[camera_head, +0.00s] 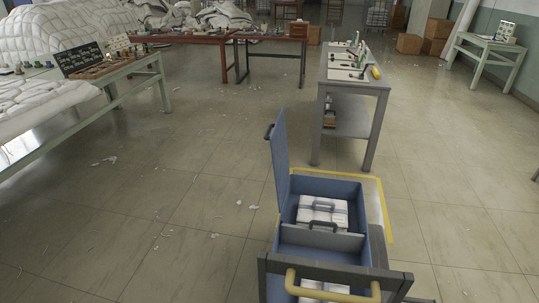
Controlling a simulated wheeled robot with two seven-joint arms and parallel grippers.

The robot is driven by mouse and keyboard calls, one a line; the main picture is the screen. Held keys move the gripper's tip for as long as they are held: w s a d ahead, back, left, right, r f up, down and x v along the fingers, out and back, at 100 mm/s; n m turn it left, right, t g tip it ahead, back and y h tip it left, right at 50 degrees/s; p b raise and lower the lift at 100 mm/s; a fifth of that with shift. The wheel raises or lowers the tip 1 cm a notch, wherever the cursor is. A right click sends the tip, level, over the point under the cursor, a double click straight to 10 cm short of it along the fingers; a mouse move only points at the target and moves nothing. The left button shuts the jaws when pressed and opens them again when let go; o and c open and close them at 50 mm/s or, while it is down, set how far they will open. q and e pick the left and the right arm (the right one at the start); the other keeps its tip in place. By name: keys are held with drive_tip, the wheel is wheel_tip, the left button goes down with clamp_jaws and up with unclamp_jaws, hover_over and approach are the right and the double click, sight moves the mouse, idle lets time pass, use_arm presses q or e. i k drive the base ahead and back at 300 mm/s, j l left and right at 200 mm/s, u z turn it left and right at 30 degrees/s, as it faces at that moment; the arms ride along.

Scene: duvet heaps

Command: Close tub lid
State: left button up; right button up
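A blue tub (367,218) stands at the lower middle right. Its blue lid (280,165) is open, standing nearly upright and leaning slightly left along the tub's left side. A dark handle (269,131) sticks out from the lid's upper left edge. A divider (322,238) crosses the inside of the tub. Neither of my grippers shows in the head view.
A dark frame with a yellow bar (330,288) crosses the tub's near end. Yellow floor tape (384,210) runs beside the tub. A grey bench (382,92) with tools stands beyond. A bed-like table is at left; open floor (190,200) lies between.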

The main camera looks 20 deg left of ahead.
sight(278, 139)
drive_tip(key=i+j+z, duration=0.1)
drive_tip(key=j, duration=0.65)
drive_tip(key=i+j+z, duration=0.1)
drive_tip(key=j, duration=0.65)
drive_tip(key=i+j+z, duration=0.1)
drive_tip(key=j, duration=0.7)
